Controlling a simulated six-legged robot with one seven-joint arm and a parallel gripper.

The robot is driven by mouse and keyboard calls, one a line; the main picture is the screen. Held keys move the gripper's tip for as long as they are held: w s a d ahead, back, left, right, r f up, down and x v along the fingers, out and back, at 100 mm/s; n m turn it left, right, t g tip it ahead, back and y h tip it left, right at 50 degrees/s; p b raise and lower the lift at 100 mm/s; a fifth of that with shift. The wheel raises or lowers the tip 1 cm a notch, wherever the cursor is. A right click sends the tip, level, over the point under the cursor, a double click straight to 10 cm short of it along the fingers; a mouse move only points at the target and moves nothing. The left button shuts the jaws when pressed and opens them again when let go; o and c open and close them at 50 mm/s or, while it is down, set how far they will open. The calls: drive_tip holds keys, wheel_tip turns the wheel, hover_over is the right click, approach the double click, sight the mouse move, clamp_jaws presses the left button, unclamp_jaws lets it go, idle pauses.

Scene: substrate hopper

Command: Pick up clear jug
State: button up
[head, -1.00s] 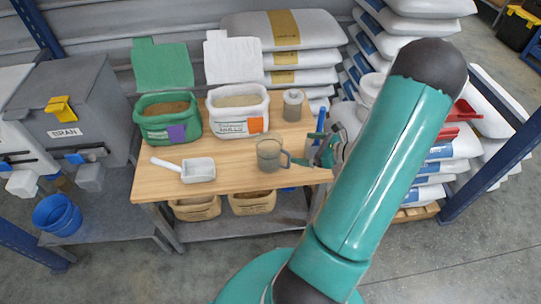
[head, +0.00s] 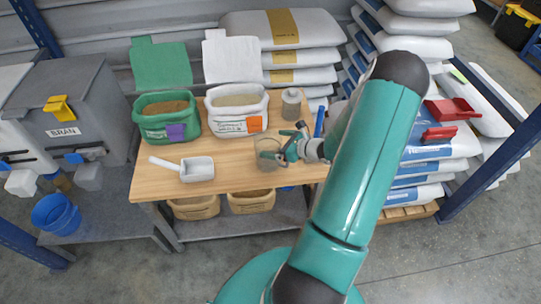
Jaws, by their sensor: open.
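The clear jug (head: 268,158) stands upright on the wooden table (head: 232,178), near its front right part. Its handle side, on the right, is now covered by my gripper (head: 280,153). My gripper reaches in from the right with its jaws open, at the jug's handle side. The fingers overlap the jug in the picture; I cannot tell whether they touch it or whether the handle lies between them.
A white scoop (head: 190,168) lies left of the jug. A green bag (head: 167,118) and a white bag (head: 238,110) stand behind. A grey lidded container (head: 292,104) is at the back right. A red scoop (head: 452,110) rests on stacked sacks at right.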

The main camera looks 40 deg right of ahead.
drive_tip(key=shift+w+a+f, duration=0.15)
drive_tip(key=shift+w+f, duration=0.05)
drive_tip(key=shift+w, duration=0.35)
drive_tip(key=shift+c, duration=0.4)
drive_tip(key=c, duration=1)
